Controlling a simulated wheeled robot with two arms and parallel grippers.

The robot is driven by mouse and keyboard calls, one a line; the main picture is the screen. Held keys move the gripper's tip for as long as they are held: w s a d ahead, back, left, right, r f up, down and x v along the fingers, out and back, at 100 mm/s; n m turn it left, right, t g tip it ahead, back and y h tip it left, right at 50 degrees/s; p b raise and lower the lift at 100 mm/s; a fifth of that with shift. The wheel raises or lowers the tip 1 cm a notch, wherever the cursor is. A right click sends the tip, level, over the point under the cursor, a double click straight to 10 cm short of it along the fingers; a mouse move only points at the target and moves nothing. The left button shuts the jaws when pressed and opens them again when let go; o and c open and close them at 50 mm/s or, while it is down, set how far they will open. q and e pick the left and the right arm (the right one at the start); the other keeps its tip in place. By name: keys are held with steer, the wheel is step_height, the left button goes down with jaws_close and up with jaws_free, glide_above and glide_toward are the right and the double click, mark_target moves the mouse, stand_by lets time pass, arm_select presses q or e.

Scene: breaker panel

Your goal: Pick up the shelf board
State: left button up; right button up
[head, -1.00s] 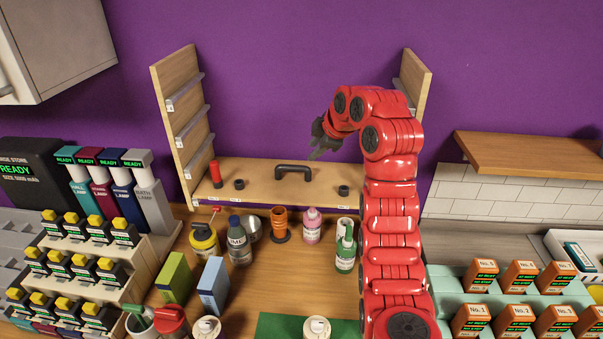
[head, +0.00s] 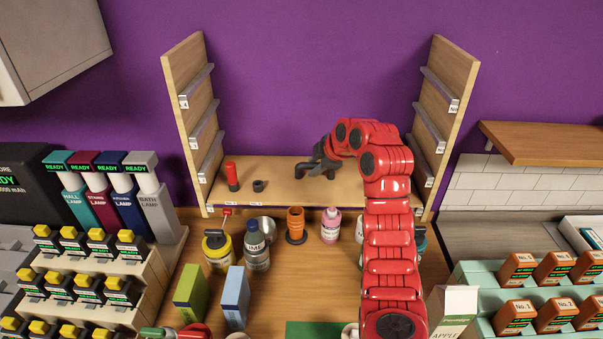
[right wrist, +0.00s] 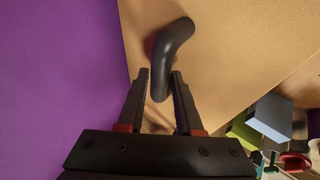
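The shelf board (head: 270,188) is a light wooden board lying level between two upright side panels at the back of the counter. Its black handle (right wrist: 172,48) stands up from its top in the right wrist view. My right gripper (right wrist: 160,72) is open, with a finger on each side of the handle's near end. I see gaps there, but cannot tell whether either finger touches. My left gripper is not in view.
A red cylinder (head: 232,175) and a small dark cup (head: 258,186) stand on the board's left part. The left panel (head: 190,75) and right panel (head: 455,75) carry ledges.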

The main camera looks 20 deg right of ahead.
steer(key=shift+w+a+f, duration=0.45)
steer(key=shift+w, duration=0.1)
steer(key=shift+s+d+r, duration=0.15)
steer(key=shift+s+d, duration=0.25)
steer(key=shift+d, duration=0.4)
steer(key=shift+c, duration=1.3)
steer(key=shift+a, duration=0.1)
steer(key=shift+c, duration=1.2)
steer(key=shift+w+a, duration=0.1)
steer(key=shift+a, duration=0.2)
jaws_close()
